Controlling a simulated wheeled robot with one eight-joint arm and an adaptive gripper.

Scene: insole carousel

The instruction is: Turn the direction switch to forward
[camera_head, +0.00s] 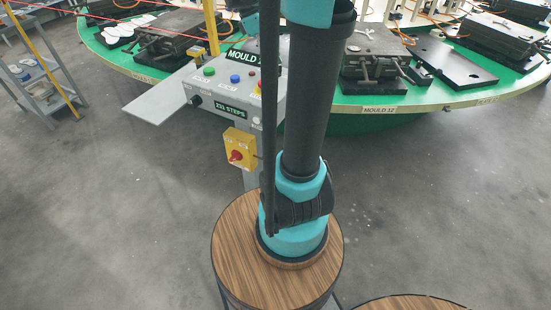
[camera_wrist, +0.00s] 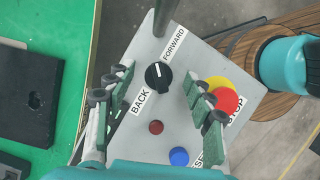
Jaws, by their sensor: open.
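The direction switch (camera_wrist: 158,77) is a round black knob with a short white mark on its upper part, in the wrist view. The word BACK (camera_wrist: 140,101) is at its lower left and FORWARD (camera_wrist: 174,45) at its upper right. I cannot tell clearly which word the mark points to. My gripper (camera_wrist: 160,91) is open, one finger left and one right of the knob, apart from it. The grey control box (camera_head: 222,100) stands behind my arm in the head view; my gripper is hidden there.
In the wrist view, a red stop button (camera_wrist: 227,101) on yellow sits by the right finger; a dark red button (camera_wrist: 156,127) and a blue one (camera_wrist: 179,156) are below the knob. The green carousel (camera_head: 270,107) is behind the box. A wooden round top (camera_head: 235,270) is in front.

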